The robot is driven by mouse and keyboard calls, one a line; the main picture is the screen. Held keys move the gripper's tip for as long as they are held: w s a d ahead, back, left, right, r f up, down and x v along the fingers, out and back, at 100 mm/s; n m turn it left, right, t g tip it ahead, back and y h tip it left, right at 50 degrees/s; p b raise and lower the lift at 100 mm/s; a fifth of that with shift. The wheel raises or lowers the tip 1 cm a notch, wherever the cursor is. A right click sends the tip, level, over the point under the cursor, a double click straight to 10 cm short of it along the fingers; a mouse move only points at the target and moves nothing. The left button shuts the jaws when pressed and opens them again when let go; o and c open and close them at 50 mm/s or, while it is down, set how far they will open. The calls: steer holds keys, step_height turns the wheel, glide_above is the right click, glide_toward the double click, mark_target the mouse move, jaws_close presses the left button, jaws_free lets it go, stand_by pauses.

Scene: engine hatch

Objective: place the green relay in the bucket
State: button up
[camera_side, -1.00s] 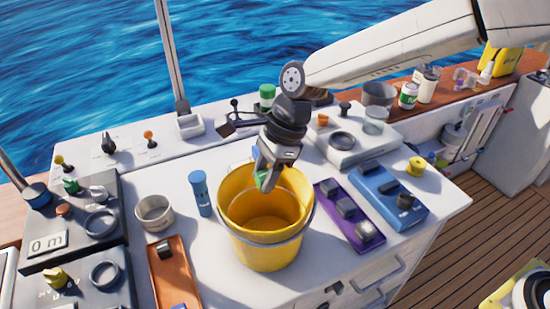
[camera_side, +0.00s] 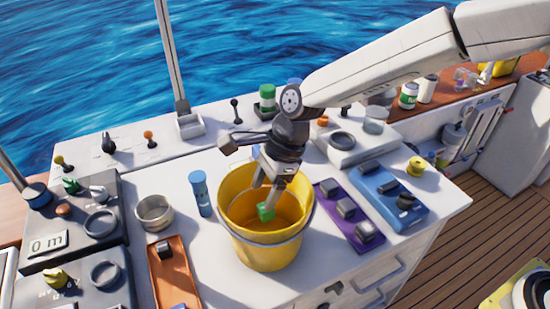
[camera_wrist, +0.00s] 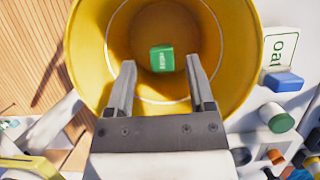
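The green relay (camera_side: 266,212) is inside the yellow bucket (camera_side: 268,250), below the rim. It also shows in the wrist view (camera_wrist: 162,58), as a small green block with white lettering against the bucket's yellow inside. My gripper (camera_side: 266,195) points down into the bucket mouth. In the wrist view its two fingers stand wide apart, with clear gaps on both sides of the relay, so it is open and not holding it. I cannot tell whether the relay rests on the bucket floor or is still falling.
A blue cylinder (camera_side: 199,193) and a metal cup (camera_side: 154,212) stand left of the bucket. An orange tray (camera_side: 172,280) lies at its front left. Purple (camera_side: 349,216) and blue (camera_side: 389,194) trays holding dark blocks lie to the right.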

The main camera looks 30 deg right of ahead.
steer(key=shift+o, duration=0.2)
steer(key=shift+r, duration=0.15)
stand_by(0.4)
step_height(320, 180, up, 7)
stand_by(0.6)
steer(key=s+d+f+n+t+h, duration=0.1)
steer(key=d+f+n, duration=0.25)
steer(key=d, duration=0.55)
steer(key=s+d+f+n+t+h, duration=0.1)
steer(key=s+d+f+n, duration=0.1)
steer(key=d+n, duration=0.45)
steer(key=s+d+f+n+h, duration=0.1)
steer(key=s+d+f+n, duration=0.1)
steer(key=s+d+n, duration=0.2)
steer(key=s+d+f+n+h, duration=0.1)
steer(key=s+d+n, duration=0.3)
steer(key=d, duration=0.6)
steer(key=shift+s+d+f+t, duration=0.3)
steer(key=shift+s+f, duration=0.45)
steer(key=shift+s, duration=0.2)
